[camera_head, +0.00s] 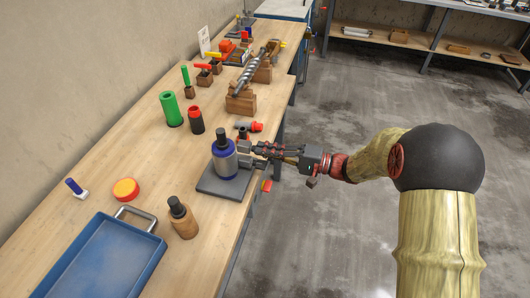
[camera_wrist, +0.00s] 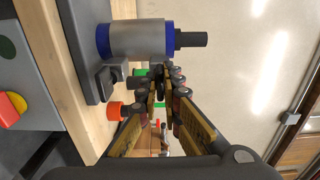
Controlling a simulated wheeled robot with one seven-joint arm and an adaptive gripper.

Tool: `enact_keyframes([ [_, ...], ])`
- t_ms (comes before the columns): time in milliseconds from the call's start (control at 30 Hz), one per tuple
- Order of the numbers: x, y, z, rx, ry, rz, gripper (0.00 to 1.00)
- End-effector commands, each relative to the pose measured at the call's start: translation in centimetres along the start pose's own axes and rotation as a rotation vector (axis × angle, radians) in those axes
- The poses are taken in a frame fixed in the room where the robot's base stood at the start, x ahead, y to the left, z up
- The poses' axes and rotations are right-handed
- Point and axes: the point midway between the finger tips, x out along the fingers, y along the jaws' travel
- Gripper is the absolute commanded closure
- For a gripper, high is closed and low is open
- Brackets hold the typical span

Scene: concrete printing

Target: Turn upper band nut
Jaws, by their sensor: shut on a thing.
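A grey cylinder with blue bands (camera_head: 224,159) and a black top stands upright on a dark grey plate (camera_head: 212,188) at the table's right edge. In the wrist view the cylinder (camera_wrist: 138,40) lies sideways, its upper blue band (camera_wrist: 170,38) next to the black top. My gripper (camera_head: 249,147) reaches in from the right to the cylinder's side. In the wrist view my gripper (camera_wrist: 165,70) has its fingertips together beside the upper band, shut on the upper band nut. The nut itself is hidden by the fingertips.
A brown bottle (camera_head: 183,218) and a blue tray (camera_head: 105,262) stand nearer on the table. A red-tipped fitting (camera_head: 256,127) lies just behind the cylinder. Green (camera_head: 171,110) and black-red (camera_head: 195,120) cylinders stand further left.

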Motion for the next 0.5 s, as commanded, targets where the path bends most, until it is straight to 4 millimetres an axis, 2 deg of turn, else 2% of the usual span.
enact_keyframes([
  [267, 0.06, 0.07, 0.08, -0.001, -0.002, 0.001, 1.00],
  [300, 0.06, 0.07, 0.08, 0.000, -0.002, 0.001, 0.93],
  [500, 0.06, 0.06, 0.07, 0.000, -0.002, 0.001, 0.82],
])
